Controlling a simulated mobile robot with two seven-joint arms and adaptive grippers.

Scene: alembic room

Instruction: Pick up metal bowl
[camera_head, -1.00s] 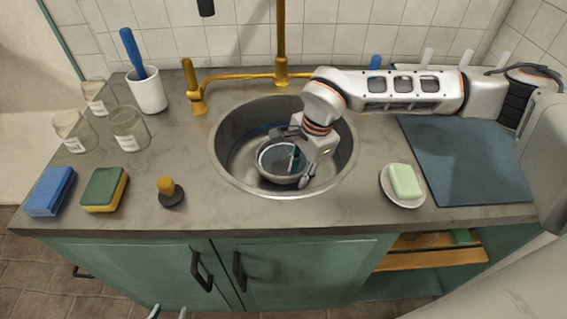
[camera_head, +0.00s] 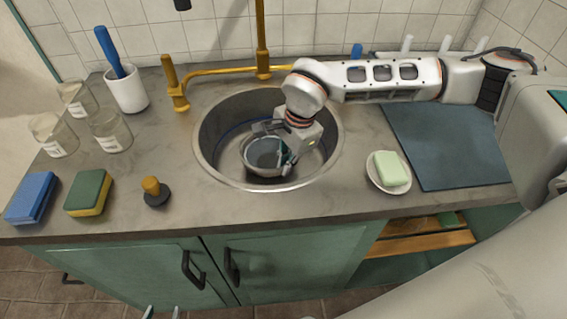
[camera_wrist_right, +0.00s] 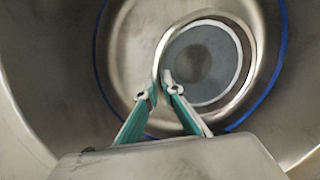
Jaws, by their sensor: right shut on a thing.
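The metal bowl (camera_head: 259,160) is in the round sink (camera_head: 206,140), seen from above with its opening up and a little tilted. My right gripper (camera_head: 283,154) reaches down into the sink and is shut on the bowl's right side. In the right wrist view the two teal fingertips of my right gripper (camera_wrist_right: 160,88) close on the near left rim of the bowl (camera_wrist_right: 240,50). Whether the bowl touches the sink floor is hard to tell. Only the tips of my left gripper (camera_head: 161,312) show at the bottom edge, apart from each other.
The brass faucet (camera_head: 262,45) stands behind the sink. A soap dish with green soap (camera_head: 390,168) and a blue-grey mat (camera_head: 445,145) are to the right. A plunger-like brush (camera_head: 154,192), sponges (camera_head: 89,191), glass jars (camera_head: 110,132) and a white cup (camera_head: 128,92) are to the left.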

